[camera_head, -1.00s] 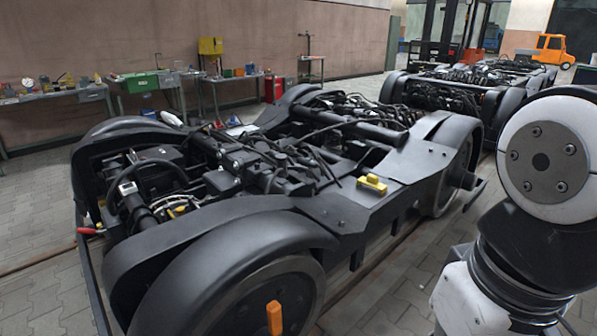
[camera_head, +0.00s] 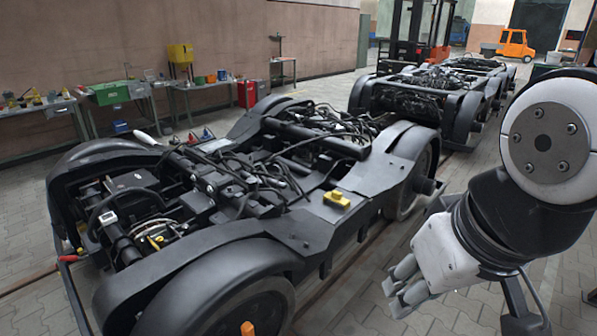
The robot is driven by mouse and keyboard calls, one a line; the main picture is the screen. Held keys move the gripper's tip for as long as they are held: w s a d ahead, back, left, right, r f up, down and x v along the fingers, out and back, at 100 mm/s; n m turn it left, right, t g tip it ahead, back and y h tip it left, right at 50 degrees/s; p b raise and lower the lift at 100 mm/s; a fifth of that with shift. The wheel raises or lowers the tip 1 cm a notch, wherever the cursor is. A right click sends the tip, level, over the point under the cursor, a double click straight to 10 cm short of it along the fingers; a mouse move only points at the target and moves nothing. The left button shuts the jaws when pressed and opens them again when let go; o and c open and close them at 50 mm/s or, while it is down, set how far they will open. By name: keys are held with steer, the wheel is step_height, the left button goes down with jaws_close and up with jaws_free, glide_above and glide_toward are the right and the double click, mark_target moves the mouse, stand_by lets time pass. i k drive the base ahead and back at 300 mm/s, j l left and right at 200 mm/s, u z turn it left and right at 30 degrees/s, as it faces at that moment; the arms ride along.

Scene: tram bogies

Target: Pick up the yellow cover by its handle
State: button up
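The yellow cover (camera_head: 337,199) is a small block with a raised top, sitting on the flat black side frame of the near bogie (camera_head: 215,240). The raised part looks like its handle, but it is too small to make out clearly. My gripper (camera_head: 396,288) is at the lower right, pale, with its fingers pointing down and left. It is apart from the cover, to the right and lower in the picture, over the paved floor. Nothing shows between its fingers. The gap between the fingertips is not clear from this angle.
A second bogie (camera_head: 425,90) stands behind the near one. Workbenches with a green box (camera_head: 108,93) line the left wall, with a red cabinet (camera_head: 247,94) beside them. A forklift (camera_head: 417,35) and an orange vehicle (camera_head: 514,45) are farther back. Paved floor is free at front right.

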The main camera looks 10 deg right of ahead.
mark_target(335, 196)
steer(key=i+l+z, duration=0.1)
steer(key=z, duration=1.1)
steer(key=i+z, duration=0.3)
steer(key=i, duration=2.8)
steer(key=i+l+u, duration=0.1)
steer(key=i+u, duration=0.35)
steer(key=i+l+u, duration=0.1)
steer(key=u, duration=2.7)
steer(key=i+l, duration=0.05)
steer(key=l, duration=0.05)
